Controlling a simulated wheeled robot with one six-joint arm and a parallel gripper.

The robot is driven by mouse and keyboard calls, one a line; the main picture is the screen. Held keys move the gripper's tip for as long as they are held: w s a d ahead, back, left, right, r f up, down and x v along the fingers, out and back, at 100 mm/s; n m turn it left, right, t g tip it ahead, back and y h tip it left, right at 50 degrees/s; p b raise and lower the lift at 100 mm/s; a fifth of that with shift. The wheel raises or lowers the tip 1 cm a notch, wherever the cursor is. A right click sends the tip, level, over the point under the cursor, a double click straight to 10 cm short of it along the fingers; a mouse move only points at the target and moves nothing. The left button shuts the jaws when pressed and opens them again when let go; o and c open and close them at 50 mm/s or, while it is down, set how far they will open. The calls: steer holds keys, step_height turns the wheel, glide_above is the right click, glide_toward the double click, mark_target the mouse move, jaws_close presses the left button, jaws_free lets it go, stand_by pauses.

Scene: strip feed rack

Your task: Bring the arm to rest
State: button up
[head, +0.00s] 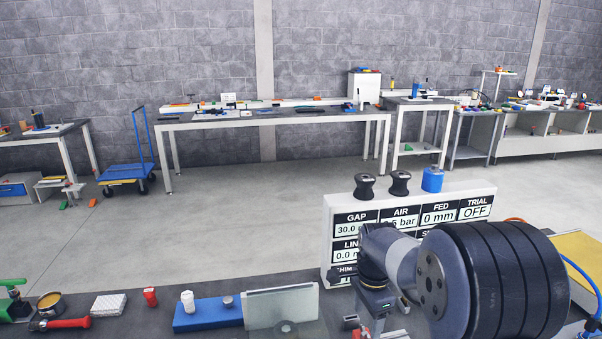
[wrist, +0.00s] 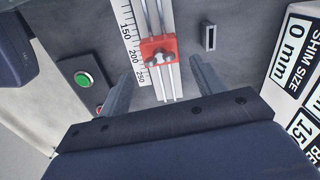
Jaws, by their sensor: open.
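My arm (head: 400,260) fills the lower right of the head view, in front of the label panel (head: 328,240). In the wrist view my gripper (wrist: 163,68) is open, its two grey fingers wide apart. Between and beyond the fingers is a red slider block (wrist: 158,50) on two metal rods, beside a white ruler (wrist: 128,35). Nothing is between the fingers that I can see as held. I cannot tell how far the fingertips are from the slider. In the head view most of the gripper is hidden by my arm.
A green button box (wrist: 86,79) and a small slotted block (wrist: 209,36) flank the rods. Panel labels (wrist: 295,50) stand close at right. Two black knobs (head: 400,183) and a blue one (head: 432,180) top the panel. A blue block (head: 205,315) lies on the bench at left.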

mark_target(365, 329)
step_height(365, 329, up, 7)
step_height(365, 329, down, 11)
steer(key=shift+r, duration=0.1)
steer(key=shift+r+n, duration=0.1)
steer(key=shift+n, duration=1.2)
steer(key=n, duration=0.6)
steer(key=shift+p, duration=0.35)
steer(key=n, duration=0.8)
steer(key=shift+n+p, duration=0.3)
steer(key=shift+r, duration=1.9)
